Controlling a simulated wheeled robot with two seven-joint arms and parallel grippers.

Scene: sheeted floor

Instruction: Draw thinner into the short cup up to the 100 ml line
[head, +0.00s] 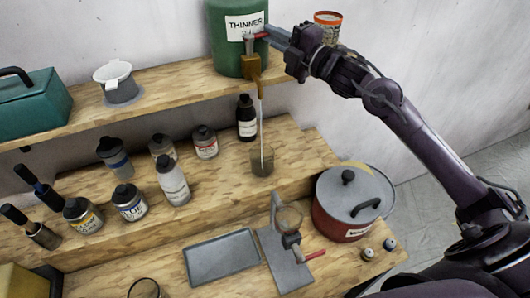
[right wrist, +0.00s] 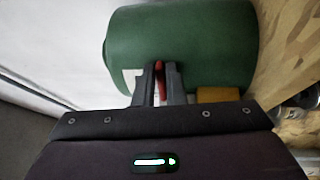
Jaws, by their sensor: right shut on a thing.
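The green thinner drum (head: 226,50) stands on the upper shelf with a white label reading THINNER. A brass tap (head: 251,68) hangs at its front, and a thin pale stream (head: 261,120) runs down from it. The stream falls into a short see-through cup (head: 262,161) on the middle step. The cup looks greyish-brown inside; its lines and level are too small to read. My right gripper (head: 269,36) is shut on the red tap lever (head: 259,36). The lever also shows between the fingers in the right wrist view (right wrist: 160,80). My left gripper is out of view.
A black-capped dark bottle (head: 246,118) stands close behind the cup. Several capped bottles and jars stand to its left. Below are a grey tray (head: 221,257), a red-handled grey device (head: 286,251) and a red lidded pot (head: 345,226). An orange-rimmed can (head: 328,18) is behind my right wrist.

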